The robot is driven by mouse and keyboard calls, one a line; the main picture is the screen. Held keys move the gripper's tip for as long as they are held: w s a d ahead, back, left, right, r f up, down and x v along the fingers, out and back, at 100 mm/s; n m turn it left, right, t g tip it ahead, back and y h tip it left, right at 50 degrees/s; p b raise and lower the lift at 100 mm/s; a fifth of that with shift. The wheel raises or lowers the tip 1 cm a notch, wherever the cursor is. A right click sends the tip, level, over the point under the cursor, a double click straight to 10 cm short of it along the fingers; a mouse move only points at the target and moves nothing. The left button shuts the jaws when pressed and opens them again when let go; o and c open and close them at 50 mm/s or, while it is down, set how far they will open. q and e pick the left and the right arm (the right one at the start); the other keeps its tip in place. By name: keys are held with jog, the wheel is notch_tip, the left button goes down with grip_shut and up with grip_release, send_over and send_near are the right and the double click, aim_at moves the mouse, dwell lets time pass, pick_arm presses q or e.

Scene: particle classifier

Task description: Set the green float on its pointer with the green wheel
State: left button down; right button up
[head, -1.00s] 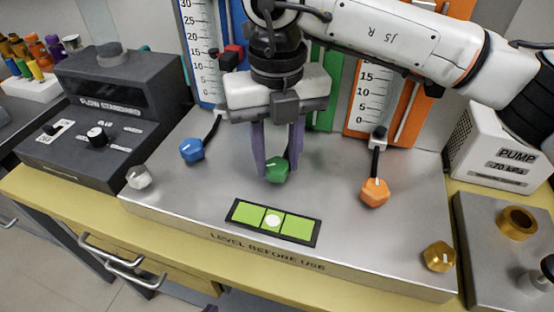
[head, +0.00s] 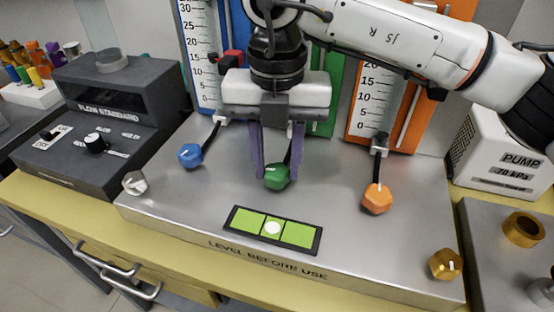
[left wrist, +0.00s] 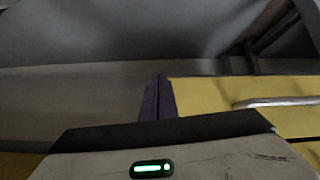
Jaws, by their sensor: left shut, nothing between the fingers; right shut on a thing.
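The green wheel (head: 277,177) stands on the sloping metal deck, with a pale mark on its upper face. My right gripper (head: 275,172) reaches down from above, its purple fingers on either side of the wheel and shut on it. The green panel (head: 328,100) behind shows only as a strip beside my arm. The green float and its pointer are hidden behind my right arm and gripper. My left gripper (left wrist: 158,98) shows in the left wrist view, shut and empty, in front of the yellow bench side. It is not in the head view.
The blue wheel (head: 190,155) and orange wheel (head: 376,198) flank the green one. A level (head: 273,229) lies in front. White (head: 135,183) and gold (head: 445,265) knobs sit at the deck's corners. The flow standard (head: 95,110) is left, the pump (head: 505,150) right.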

aim_at(277, 170)
jog(key=shift+w+r, duration=0.1)
jog(key=o, duration=1)
jog(key=shift+o, duration=0.2)
notch_tip(277, 170, up, 10)
jog(key=shift+r+p, duration=0.15)
jog(key=shift+p, duration=0.3)
